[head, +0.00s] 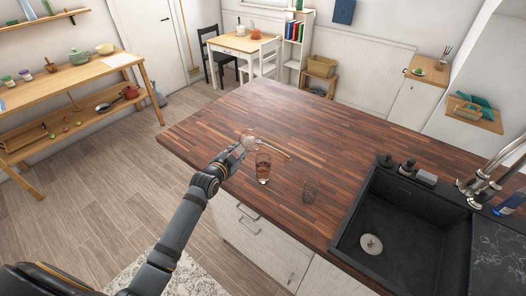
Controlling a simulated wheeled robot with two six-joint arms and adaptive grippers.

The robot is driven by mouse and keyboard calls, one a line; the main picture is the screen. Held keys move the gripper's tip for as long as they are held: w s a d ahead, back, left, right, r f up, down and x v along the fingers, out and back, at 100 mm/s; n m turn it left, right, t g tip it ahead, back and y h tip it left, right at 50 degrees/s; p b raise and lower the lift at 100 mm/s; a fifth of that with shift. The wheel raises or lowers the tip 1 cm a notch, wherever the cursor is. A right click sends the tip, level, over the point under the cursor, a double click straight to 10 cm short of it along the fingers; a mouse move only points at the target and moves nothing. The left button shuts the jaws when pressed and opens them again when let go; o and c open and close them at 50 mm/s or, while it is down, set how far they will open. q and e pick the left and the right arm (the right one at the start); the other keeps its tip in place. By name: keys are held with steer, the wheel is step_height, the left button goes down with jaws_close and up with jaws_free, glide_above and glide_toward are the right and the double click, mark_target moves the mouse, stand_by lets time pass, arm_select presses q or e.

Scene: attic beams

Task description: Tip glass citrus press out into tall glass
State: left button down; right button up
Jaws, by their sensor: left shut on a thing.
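My left gripper (238,153) reaches over the wooden counter from the lower left. It is shut on a small clear, pale object at its tip, which looks like the glass citrus press (248,136). The fingers partly hide the press, and its tilt and contents are too small to tell. The tall glass (263,169) stands upright on the counter, just right of and nearer than the gripper. It looks reddish brown inside, but I cannot tell liquid from wood seen through it. My right gripper is not in view.
A thin pale stick-like utensil (274,148) shows just right of the gripper. A dark sink (405,235) with a tap (482,185) is at the right. The counter (300,115) behind is clear.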

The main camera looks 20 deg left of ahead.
arm_select(q)
steer(key=w+a+f+n+g+h+b, duration=0.1)
steer(key=a+f+n+b, duration=0.4)
steer(key=b, duration=0.5)
steer(key=shift+w+a+f+g+h+b, duration=0.35)
steer(key=shift+w+a+h, duration=0.35)
steer(key=shift+h, duration=0.4)
steer(key=shift+s, duration=0.15)
